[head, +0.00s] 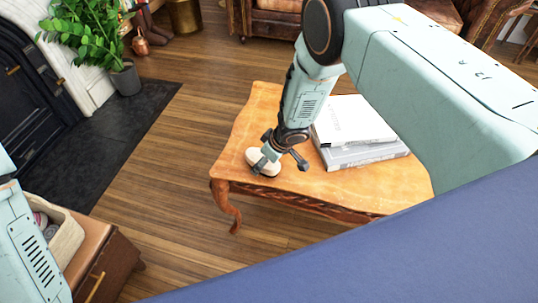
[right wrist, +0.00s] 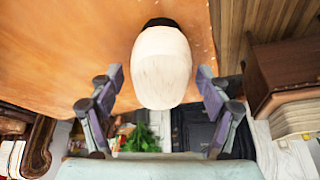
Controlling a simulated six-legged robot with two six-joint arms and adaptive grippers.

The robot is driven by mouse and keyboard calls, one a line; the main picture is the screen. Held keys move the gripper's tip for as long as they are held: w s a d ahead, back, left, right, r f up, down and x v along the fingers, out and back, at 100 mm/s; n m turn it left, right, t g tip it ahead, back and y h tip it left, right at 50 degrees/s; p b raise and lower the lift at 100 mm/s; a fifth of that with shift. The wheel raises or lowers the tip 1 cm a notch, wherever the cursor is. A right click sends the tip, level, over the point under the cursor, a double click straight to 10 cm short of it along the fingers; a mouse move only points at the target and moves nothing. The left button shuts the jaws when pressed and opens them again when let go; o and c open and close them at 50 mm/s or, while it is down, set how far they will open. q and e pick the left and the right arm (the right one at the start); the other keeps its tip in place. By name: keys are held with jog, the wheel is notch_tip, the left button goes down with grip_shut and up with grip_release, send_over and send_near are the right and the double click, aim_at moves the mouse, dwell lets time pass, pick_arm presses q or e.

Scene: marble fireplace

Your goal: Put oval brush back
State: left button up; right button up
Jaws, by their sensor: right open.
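The oval brush (head: 263,161) is a pale cream oval near the left end of the wooden coffee table. In the right wrist view the brush (right wrist: 162,68) shows a smooth cream body with a dark end. My right gripper (head: 280,162) is open over the brush, pointing down at the table. In the right wrist view its fingers (right wrist: 160,75) stand on either side of the brush, with a gap on each side. I cannot tell whether the fingers are down at its height. My left arm shows at the lower left edge; its gripper is out of view.
Two stacked books (head: 352,133) lie on the coffee table (head: 240,130), right of my gripper. A cream basket (head: 66,240) holding small items sits on a brown cabinet (head: 105,262) at the lower left. A potted plant (head: 125,78) stands by the fireplace. Wooden floor between is clear.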

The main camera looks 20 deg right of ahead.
jog(key=p+v, duration=0.3)
jog(key=v, duration=0.7)
jog(key=shift+r, duration=0.45)
jog(key=shift+p+v, duration=0.4)
jog(key=shift+v, duration=0.4)
jog(key=shift+f, duration=0.2)
jog(key=b+x, duration=0.4)
jog(key=x, duration=0.8)
jog(key=shift+f, duration=0.2)
jog(key=shift+r+p, duration=0.4)
jog(key=shift+r, duration=0.75)
jog(key=shift+s+r, duration=0.1)
